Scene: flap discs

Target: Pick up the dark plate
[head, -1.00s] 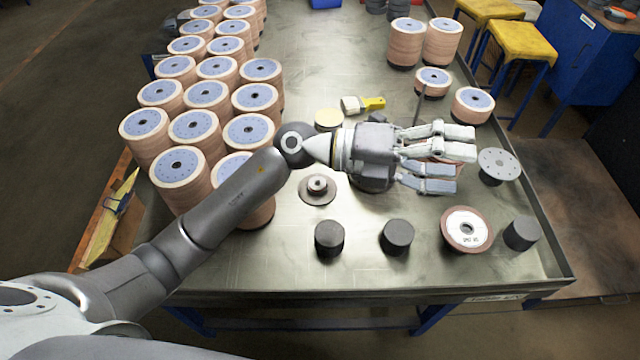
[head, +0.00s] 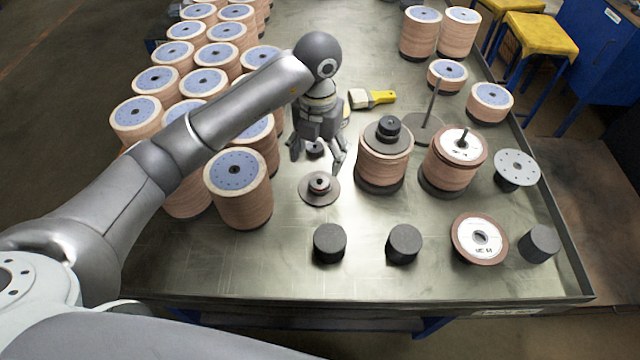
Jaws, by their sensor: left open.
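My left gripper (head: 317,158) is open, with its fingers pointing down over the middle left of the table. A small black knob-like part (head: 315,149) shows between its fingers; whether they touch it I cannot tell. A dark grey-brown round plate (head: 319,196) with a hub in its centre lies flat on the table just below the fingertips in the picture. Another dark grey plate (head: 372,136) with a black knob lies on top of a disc stack (head: 384,165), right of the gripper. I cannot tell which one is the dark plate of the task. My right gripper is not in view.
Tall stacks of flap discs (head: 238,190) crowd the left side, close to my arm. The table's front middle (head: 270,265) is clear.

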